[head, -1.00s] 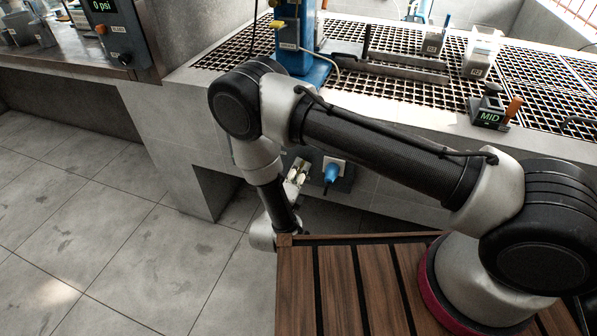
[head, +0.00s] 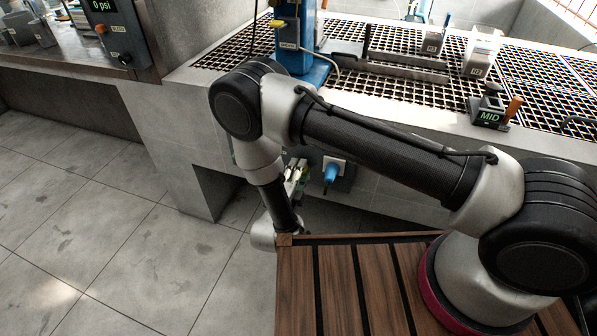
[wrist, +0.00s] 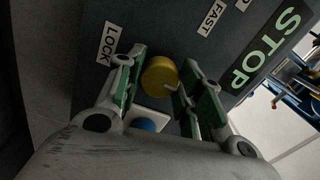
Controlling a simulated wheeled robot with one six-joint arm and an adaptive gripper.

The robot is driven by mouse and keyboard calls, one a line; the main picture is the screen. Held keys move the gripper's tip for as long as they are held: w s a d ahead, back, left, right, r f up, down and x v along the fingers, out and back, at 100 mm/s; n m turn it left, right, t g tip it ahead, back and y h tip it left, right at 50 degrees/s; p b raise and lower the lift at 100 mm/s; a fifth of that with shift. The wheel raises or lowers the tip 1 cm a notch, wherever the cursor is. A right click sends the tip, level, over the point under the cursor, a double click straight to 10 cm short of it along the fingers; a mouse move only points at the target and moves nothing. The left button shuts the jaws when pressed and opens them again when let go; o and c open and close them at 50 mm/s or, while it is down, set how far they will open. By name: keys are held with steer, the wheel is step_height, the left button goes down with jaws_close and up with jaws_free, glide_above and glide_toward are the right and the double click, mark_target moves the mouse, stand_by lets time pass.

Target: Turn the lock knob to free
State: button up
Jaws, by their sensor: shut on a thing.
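The yellow lock knob (wrist: 160,76) is round and sits on a dark panel (wrist: 165,28), beside a white LOCK label (wrist: 108,43) in the wrist view. My gripper (wrist: 166,72) is shut on this knob, with one green-padded finger on each side of it. The direction the knob points is hard to tell. In the head view my gripper (head: 296,172) shows only partly beside my arm, and the knob cannot be made out there.
A blue round part on a white plate (wrist: 145,124) is close below the knob. FAST (wrist: 212,18) and STOP (wrist: 266,47) labels are on the same panel. In the head view a grated bench (head: 400,105) holds a MID block (head: 491,116). Floor at left is clear.

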stand_by(0.3)
steer(key=o, duration=1)
steer(key=o, duration=0.5)
steer(key=r, duration=0.6)
steer(key=shift+w+a+r, duration=0.1)
steer(key=shift+w+r, duration=0.05)
steer(key=shift+w, duration=0.1)
steer(key=r, duration=0.1)
steer(key=s+r, duration=0.1)
steer(key=r, duration=0.1)
steer(key=shift+r, duration=0.15)
steer(key=shift+c, duration=0.8)
steer(key=shift+w, duration=0.2)
steer(key=c, duration=0.3)
steer(key=shift+r, duration=0.2)
steer(key=shift+c, duration=0.2)
